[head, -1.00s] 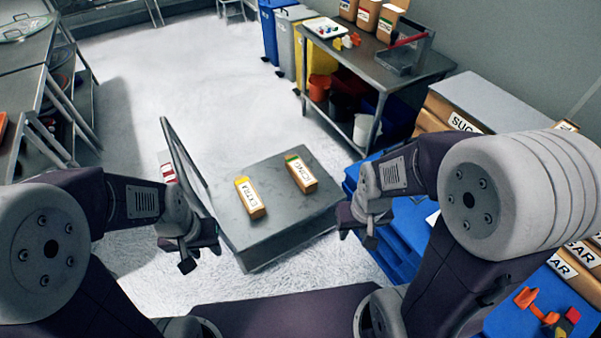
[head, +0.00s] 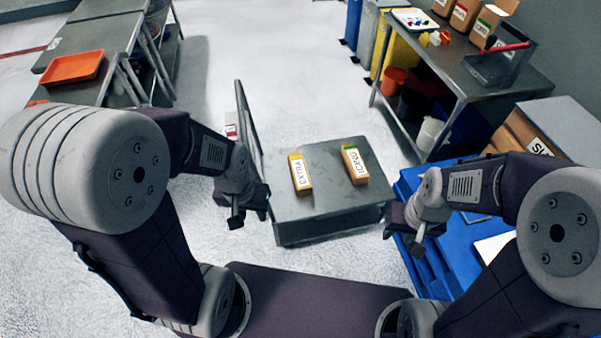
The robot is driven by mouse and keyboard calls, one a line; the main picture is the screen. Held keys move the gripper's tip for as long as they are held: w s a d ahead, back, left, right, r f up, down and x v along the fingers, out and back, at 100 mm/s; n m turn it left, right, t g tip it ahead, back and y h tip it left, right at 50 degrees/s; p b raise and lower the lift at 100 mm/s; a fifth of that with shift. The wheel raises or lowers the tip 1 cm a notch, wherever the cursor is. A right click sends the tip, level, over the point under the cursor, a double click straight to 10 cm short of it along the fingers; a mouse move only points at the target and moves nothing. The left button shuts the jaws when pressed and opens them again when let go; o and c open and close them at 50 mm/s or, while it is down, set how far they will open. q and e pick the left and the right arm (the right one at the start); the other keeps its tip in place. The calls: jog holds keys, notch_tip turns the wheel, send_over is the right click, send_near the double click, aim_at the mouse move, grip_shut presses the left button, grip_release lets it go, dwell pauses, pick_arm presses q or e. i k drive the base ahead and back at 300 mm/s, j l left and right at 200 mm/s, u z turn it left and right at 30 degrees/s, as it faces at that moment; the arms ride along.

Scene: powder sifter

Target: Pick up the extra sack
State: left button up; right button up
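The extra sack (head: 300,175) is a brown block-shaped pack with a yellow top edge and a white label reading EXTRA. It lies on the left part of a grey cart top (head: 325,205). A similar sack with a green top edge, labelled ICING (head: 355,164), lies to its right. My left gripper (head: 238,221) is left of the cart, apart from the sack, and looks empty. My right gripper (head: 415,246) is right of the cart, also apart from both sacks and seemingly empty. The fingers are small and dark, so their opening is unclear.
The cart's upright handle (head: 248,132) stands at its left side. Blue pallets (head: 425,265) are close on the right. A metal table (head: 515,75) with sacks and tools stands at back right. Steel shelving with an orange tray (head: 73,67) is at back left. White floor is open behind the cart.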

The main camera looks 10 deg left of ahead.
aim_at(302, 183)
jog(key=i+j+u, duration=0.2)
jog(key=j, duration=0.25)
jog(key=i+j+u, duration=0.2)
jog(key=j, duration=0.25)
jog(key=i+j+u, duration=0.2)
jog(key=j, duration=0.2)
jog(key=i+j, duration=0.05)
